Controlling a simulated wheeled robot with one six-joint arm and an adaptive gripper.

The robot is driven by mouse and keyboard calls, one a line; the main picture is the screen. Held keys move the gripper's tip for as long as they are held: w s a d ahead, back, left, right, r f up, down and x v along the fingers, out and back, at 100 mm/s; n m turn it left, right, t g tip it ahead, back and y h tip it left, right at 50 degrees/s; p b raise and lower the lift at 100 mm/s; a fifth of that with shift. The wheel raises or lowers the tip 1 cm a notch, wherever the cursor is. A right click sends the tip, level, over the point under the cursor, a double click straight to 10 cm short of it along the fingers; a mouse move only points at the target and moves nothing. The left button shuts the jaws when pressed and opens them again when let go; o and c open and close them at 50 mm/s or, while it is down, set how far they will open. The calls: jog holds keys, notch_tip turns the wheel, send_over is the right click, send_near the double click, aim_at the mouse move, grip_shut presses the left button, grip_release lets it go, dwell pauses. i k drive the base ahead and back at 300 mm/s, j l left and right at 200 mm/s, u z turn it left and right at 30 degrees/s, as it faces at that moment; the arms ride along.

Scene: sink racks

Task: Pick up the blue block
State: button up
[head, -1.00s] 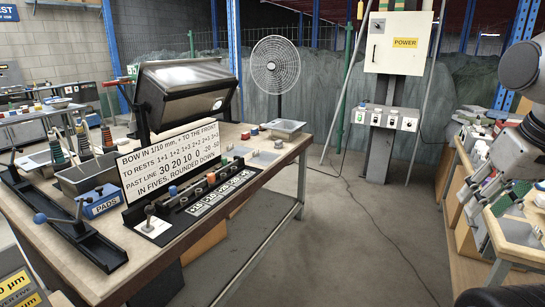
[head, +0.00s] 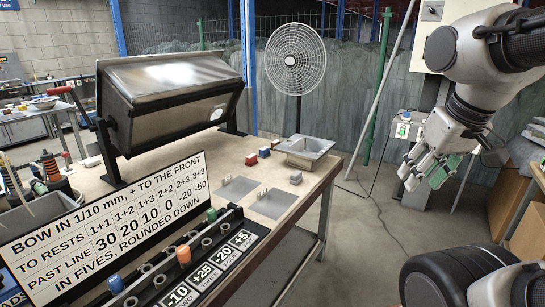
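A small blue block (head: 264,152) sits on the wooden bench (head: 338,163), just left of the metal sink tray. It stands between two red blocks, one (head: 251,159) at its front left and one (head: 275,143) at its back right. My gripper (head: 424,182) is in the air at the right, well away from the blue block and beyond the bench's right edge. Its fingers, with green pads, look spread apart, and I see nothing between them.
The metal sink tray (head: 305,146) and a grey block (head: 296,178) are near the blue block. Two flat grey plates lie in front. A tilted metal box (head: 170,95), a text sign (head: 105,225) and a peg rack (head: 183,268) occupy the left and front. Open floor lies right of the bench.

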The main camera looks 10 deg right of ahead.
aim_at(264, 152)
jog(key=i+u, duration=0.1)
jog(key=i+l+u, duration=0.15)
jog(key=u, duration=0.25)
jog(key=i+l+u, duration=0.1)
jog(key=l+u, duration=0.15)
jog(key=u, duration=0.15)
jog(key=i+l+u, duration=0.2)
jog(key=l, duration=0.35)
jog(key=l+u, duration=0.2)
jog(key=l, duration=0.3)
jog(key=i+l+u, duration=0.2)
jog(key=l, duration=0.4)
jog(key=i+l, duration=0.1)
jog(key=l, duration=1.1)
jog(key=l+u, duration=0.1)
jog(key=l, duration=1.1)
jog(key=i, duration=0.05)
